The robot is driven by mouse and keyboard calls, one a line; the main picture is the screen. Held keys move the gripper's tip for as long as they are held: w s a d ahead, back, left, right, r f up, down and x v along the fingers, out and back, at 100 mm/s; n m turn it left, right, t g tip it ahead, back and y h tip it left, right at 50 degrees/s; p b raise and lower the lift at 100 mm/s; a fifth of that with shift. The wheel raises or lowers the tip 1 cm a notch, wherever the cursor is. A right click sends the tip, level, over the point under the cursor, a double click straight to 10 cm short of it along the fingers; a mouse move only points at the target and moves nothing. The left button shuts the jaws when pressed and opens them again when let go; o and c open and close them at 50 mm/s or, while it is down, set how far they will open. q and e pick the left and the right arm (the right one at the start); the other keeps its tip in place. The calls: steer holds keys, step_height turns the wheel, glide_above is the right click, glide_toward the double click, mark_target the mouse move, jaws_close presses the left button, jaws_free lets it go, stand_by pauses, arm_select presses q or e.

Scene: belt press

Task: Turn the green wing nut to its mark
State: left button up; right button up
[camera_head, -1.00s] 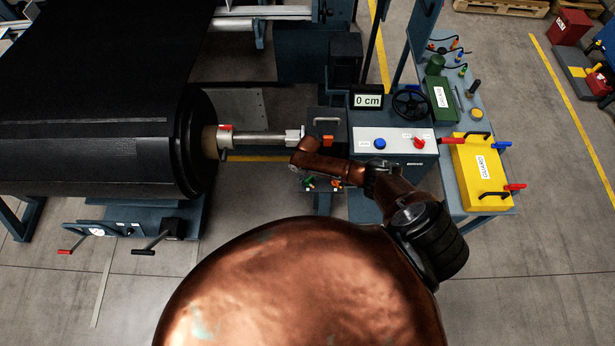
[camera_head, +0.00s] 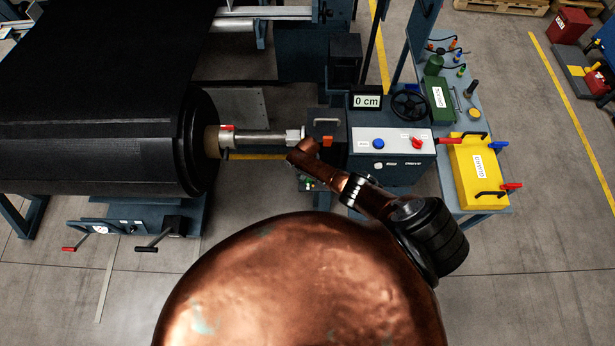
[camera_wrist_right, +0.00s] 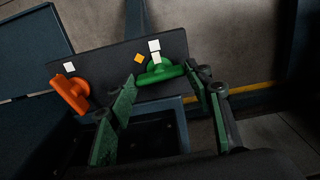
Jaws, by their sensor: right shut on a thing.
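The green wing nut (camera_wrist_right: 160,74) sits on a dark plate (camera_wrist_right: 108,62) in the right wrist view, its wings running roughly across the picture. My right gripper (camera_wrist_right: 162,78) is shut on it, with one green-padded finger at each end of the wings. In the head view my right arm hides most of this spot. My left gripper is out of view.
A control box with a "0 cm" display (camera_head: 367,101), handwheel (camera_head: 409,104) and buttons stands right of the shaft (camera_head: 260,138) and black roll (camera_head: 195,140). A yellow case (camera_head: 478,172) lies on the bench at right. The orange nut is close beside my left-hand finger.

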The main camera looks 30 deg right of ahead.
steer(key=shift+w+r, duration=0.15)
steer(key=shift+w, duration=0.15)
steer(key=o, duration=0.8)
steer(key=shift+c, duration=0.2)
steer(key=o, duration=0.4)
steer(key=shift+s, duration=0.1)
steer(key=shift+m, duration=0.3)
steer(key=shift+s, duration=0.1)
step_height(320, 180, up, 12)
